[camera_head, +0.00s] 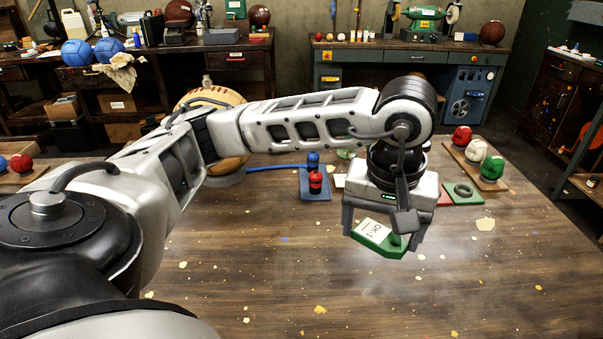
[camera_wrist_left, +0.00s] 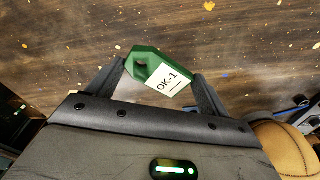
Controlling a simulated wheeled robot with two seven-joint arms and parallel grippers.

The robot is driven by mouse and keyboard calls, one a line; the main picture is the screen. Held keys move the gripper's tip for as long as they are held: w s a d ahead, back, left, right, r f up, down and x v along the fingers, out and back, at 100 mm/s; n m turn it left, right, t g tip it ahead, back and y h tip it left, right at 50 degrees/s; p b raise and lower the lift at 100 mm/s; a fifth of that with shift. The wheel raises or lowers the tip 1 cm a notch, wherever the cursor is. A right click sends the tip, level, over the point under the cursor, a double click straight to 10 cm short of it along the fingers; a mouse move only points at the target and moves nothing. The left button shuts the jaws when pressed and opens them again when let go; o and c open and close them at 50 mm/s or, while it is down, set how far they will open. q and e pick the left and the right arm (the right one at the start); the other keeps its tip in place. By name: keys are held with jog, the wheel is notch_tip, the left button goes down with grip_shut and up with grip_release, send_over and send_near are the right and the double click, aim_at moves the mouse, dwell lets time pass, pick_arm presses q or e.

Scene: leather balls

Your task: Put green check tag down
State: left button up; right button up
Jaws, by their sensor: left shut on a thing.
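The green check tag (camera_head: 376,238) has a white label reading OK-1. My left gripper (camera_head: 382,232) is shut on it, with one finger at each side. In the head view the tag hangs over the right half of the wooden table (camera_head: 270,270). I cannot tell whether it touches the table top. In the left wrist view the tag (camera_wrist_left: 150,67) sits tilted between the two fingers of my left gripper (camera_wrist_left: 160,78), with bare table beyond it. My right gripper is not in view.
A large tan ball (camera_head: 222,98) stands behind my arm.

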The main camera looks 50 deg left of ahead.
pick_arm(q)
jog(key=a+n, duration=0.1)
jog(key=s+a+r+n+b, duration=0.1)
jog(key=n, duration=0.1)
jog(key=shift+r, duration=0.2)
jog(key=shift+w+a+n+y+b, duration=0.1)
jog(key=shift+a+n+y+b, duration=0.2)
jog(key=shift+a+n, duration=0.6)
jog(key=w+a+f, duration=0.3)
jog(key=w+a, duration=0.1)
jog(key=a, duration=0.3)
send_over(332, 225)
jog(key=s+d, duration=0.1)
jog(key=f, duration=0.4)
jog(key=shift+d+f, duration=0.2)
jog(key=shift+f, duration=0.05)
jog(key=shift+w+a+f, duration=0.25)
jog(key=shift+a+f, duration=0.05)
jog(key=shift+f, duration=0.2)
jog(key=f, duration=0.3)
jog(key=shift+w+a+f+p, duration=0.1)
jog(key=shift+a+f+p, duration=0.05)
jog(key=shift+a+p, duration=0.15)
jog(key=shift+f, duration=0.25)
